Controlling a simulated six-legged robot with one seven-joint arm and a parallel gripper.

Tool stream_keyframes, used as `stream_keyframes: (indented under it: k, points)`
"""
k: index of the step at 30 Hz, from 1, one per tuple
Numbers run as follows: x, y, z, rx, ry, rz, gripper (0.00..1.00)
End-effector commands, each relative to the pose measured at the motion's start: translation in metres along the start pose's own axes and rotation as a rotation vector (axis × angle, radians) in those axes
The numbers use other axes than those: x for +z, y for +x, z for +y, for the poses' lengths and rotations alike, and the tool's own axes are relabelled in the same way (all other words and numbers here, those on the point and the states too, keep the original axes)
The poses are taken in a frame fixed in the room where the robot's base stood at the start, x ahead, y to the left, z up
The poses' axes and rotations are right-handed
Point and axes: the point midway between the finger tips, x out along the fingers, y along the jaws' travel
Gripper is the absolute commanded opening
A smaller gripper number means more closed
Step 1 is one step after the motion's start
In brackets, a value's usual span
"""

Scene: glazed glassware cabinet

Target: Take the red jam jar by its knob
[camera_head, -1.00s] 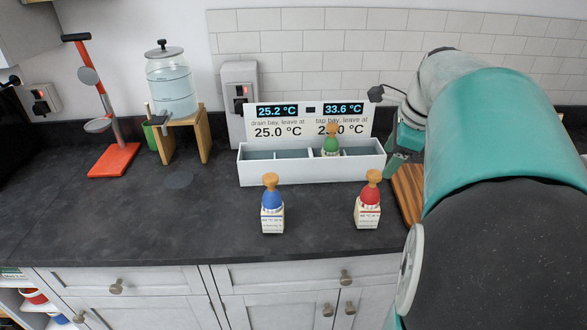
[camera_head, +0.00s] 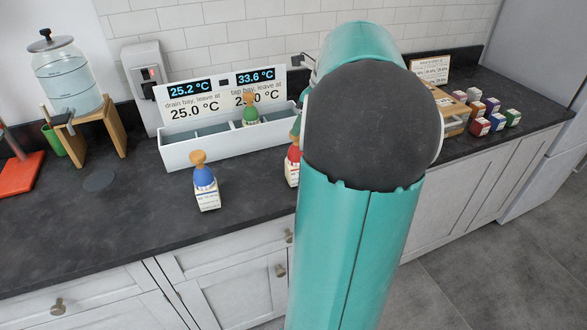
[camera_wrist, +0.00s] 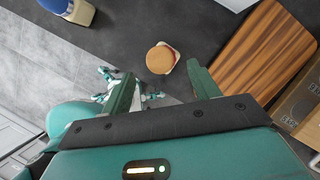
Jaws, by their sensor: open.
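The red jam jar (camera_head: 292,168) stands upright on the dark counter in the head view, its right side hidden behind my arm. In the wrist view its round wooden knob (camera_wrist: 160,59) shows from above, with a strip of red and a pale edge beside it. My gripper (camera_wrist: 160,70) is open, one green finger on each side below the knob in the picture. The knob shows in line with the gap between the fingertips. I cannot tell the height between them, and I see no contact. In the head view my arm hides most of the gripper.
A blue jar (camera_head: 205,185) stands left of the red one. A green jar (camera_head: 250,112) stands in the white divided tray (camera_head: 186,155) behind. A wooden board (camera_wrist: 262,50) lies right of the knob. Several small coloured boxes (camera_head: 480,127) stand further right.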

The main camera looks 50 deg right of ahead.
Motion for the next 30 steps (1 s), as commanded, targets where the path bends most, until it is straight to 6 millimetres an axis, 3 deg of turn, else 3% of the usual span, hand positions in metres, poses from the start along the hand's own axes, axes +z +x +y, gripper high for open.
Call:
stream_keyframes:
  k: [18, 26, 30]
  points:
    - [0.004, 0.075, 0.003, 0.001, -0.006, -0.001, 0.61]
    - [0.004, 0.079, 0.003, 0.0, -0.007, 0.0, 0.61]
    - [0.004, 0.079, 0.003, 0.0, -0.007, 0.0, 0.35]
